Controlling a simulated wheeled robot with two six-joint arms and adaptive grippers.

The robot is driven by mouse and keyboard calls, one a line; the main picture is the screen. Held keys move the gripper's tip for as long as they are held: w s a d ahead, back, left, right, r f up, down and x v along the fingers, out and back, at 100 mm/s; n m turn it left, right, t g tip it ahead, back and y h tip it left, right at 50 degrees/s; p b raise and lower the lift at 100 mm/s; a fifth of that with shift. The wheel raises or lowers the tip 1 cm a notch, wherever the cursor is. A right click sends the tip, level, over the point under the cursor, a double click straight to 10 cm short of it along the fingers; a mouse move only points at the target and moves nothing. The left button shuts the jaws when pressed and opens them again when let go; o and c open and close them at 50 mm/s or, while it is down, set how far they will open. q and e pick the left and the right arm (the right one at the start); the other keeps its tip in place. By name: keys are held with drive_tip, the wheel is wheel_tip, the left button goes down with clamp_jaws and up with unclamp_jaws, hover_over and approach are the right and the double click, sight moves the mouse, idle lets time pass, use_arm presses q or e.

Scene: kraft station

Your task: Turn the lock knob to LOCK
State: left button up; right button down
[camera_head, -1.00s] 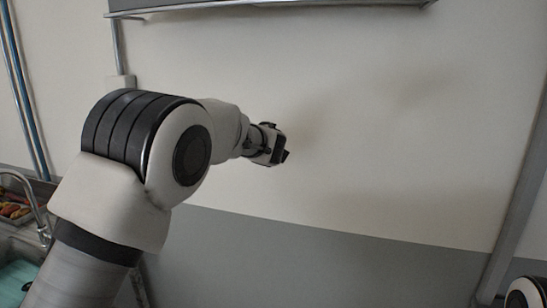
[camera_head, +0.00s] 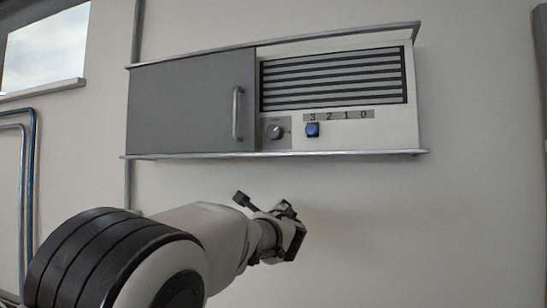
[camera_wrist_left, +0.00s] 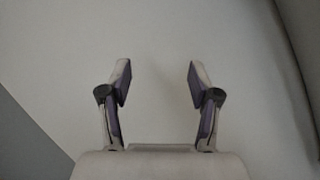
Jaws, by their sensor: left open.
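The lock knob (camera_head: 274,132) is a small round grey dial on a darker square plate, on the front of a wall-mounted unit, just right of the grey door. Its lettering is too small to read. My left gripper (camera_head: 294,232) is below the unit, in front of the bare wall, well apart from the knob. In the left wrist view its two fingers (camera_wrist_left: 158,85) are spread apart with nothing between them, and only plain wall shows beyond. My right gripper is not in view.
Pipes (camera_head: 29,190) and a window (camera_head: 45,50) are at left.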

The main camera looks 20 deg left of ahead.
sight(273, 132)
use_arm(q)
drive_tip(key=s+d+r+t+p, duration=0.15)
drive_tip(key=s+r, duration=0.35)
drive_tip(key=r, duration=0.5)
drive_tip(key=s+d+r+t, duration=0.2)
drive_tip(key=s+r, duration=0.3)
drive_tip(key=r, duration=0.4)
drive_tip(key=shift+g+y, duration=0.35)
drive_tip(key=shift+y, duration=0.05)
drive_tip(key=p+x, duration=0.2)
drive_tip(key=x, duration=0.1)
drive_tip(key=p+x, duration=0.1)
drive_tip(key=x, duration=0.1)
drive_tip(key=f+p+x, duration=0.1)
drive_tip(key=p+x, duration=0.1)
drive_tip(key=x, duration=0.1)
drive_tip(key=shift+w+a+r+p, duration=0.1)
drive_tip(key=shift+w+p, duration=0.2)
drive_tip(key=shift+w, duration=0.15)
drive_tip(key=shift+w+a+r, duration=0.1)
drive_tip(key=shift+w, duration=0.15)
drive_tip(key=shift+s, duration=0.35)
drive_tip(key=shift+w, duration=0.25)
drive_tip(key=c, duration=1.2)
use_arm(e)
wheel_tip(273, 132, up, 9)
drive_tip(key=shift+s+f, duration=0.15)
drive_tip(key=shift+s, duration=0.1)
